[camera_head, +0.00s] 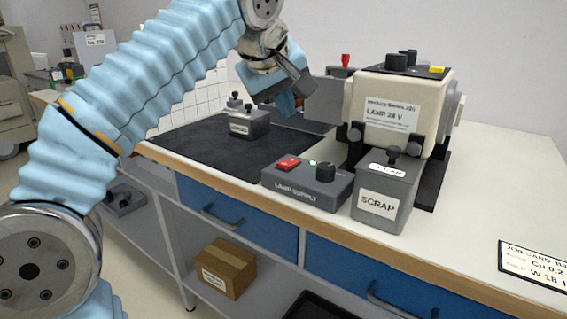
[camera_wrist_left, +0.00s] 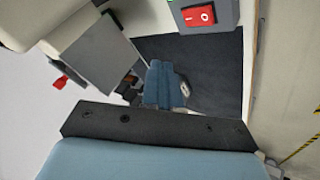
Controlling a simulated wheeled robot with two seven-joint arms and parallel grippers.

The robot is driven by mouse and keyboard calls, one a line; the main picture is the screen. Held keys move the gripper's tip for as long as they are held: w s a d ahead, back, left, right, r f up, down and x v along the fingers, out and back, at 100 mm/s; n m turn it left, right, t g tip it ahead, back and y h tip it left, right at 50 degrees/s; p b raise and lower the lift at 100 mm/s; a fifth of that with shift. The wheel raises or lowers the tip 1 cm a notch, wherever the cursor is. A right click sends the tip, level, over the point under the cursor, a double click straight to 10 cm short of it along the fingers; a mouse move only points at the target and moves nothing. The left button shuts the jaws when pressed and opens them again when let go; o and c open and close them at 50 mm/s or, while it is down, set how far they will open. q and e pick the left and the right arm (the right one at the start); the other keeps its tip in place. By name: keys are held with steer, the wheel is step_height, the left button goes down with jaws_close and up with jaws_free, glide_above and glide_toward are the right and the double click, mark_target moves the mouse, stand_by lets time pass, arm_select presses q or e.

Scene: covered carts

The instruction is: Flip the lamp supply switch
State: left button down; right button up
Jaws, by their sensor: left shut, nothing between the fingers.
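The lamp supply (camera_head: 306,190) is a low grey box near the front edge of the bench, labelled LAMP SUPPLY. A red rocker switch (camera_head: 288,163) sits on its top left, beside a small green light and a black knob (camera_head: 325,172). The switch also shows at the top of the left wrist view (camera_wrist_left: 198,15), with white I and O marks; which side is pressed I cannot tell. My left gripper (camera_head: 286,103) is shut and empty, above and behind the box, apart from it. Its blue fingers show in the left wrist view (camera_wrist_left: 163,84). My right gripper is out of view.
A cream lamp housing (camera_head: 395,104) stands behind to the right. A grey SCRAP box (camera_head: 385,195) stands right of the supply. A small grey labelled box (camera_head: 248,124) stands on the dark mat (camera_head: 195,142). The bench is clear at right, apart from a job card (camera_head: 535,262).

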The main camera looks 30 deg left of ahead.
arm_select(q)
steer(key=b, duration=0.1)
glide_above(282, 164)
step_height(282, 164, down, 5)
steer(key=shift+f, duration=0.2)
steer(key=shift+f+b, duration=0.75)
steer(key=shift+f, duration=0.1)
steer(key=shift+s, duration=0.1)
stand_by(1.1)
steer(key=shift+f+b, duration=0.3)
steer(key=shift+f, duration=0.1)
steer(key=shift+s+f, duration=0.1)
steer(key=shift+f, duration=0.2)
stand_by(0.5)
steer(key=shift+r, duration=0.15)
steer(key=shift+r+p, duration=0.6)
steer(key=shift+r, duration=0.05)
